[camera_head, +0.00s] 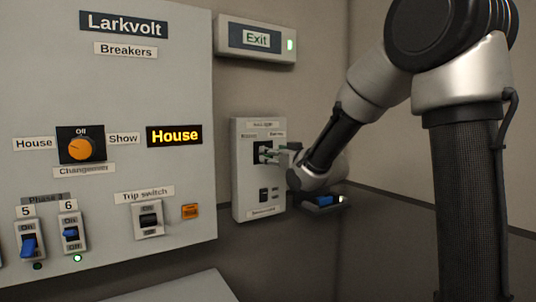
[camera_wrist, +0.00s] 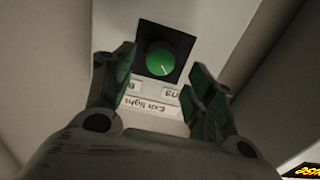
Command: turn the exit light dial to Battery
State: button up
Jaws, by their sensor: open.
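The exit light dial (camera_wrist: 160,58) is a green round knob on a black square plate, seen in the wrist view. In the head view the dial's white panel (camera_head: 241,180) stands on the back wall, and my gripper hides most of the knob. My gripper (camera_wrist: 158,75) is open, with its fingers on either side of the knob and no clear contact. It also reaches the panel in the head view (camera_head: 272,153).
A switch (camera_head: 264,195) sits lower on the same panel. The large Larkvolt breaker board (camera_head: 110,100) stands at left, with an orange knob (camera_head: 81,149).

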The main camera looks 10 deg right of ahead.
jog(key=x, duration=0.4)
jog(key=shift+w, duration=0.1)
jog(key=c, duration=1)
jog(key=shift+c, duration=0.2)
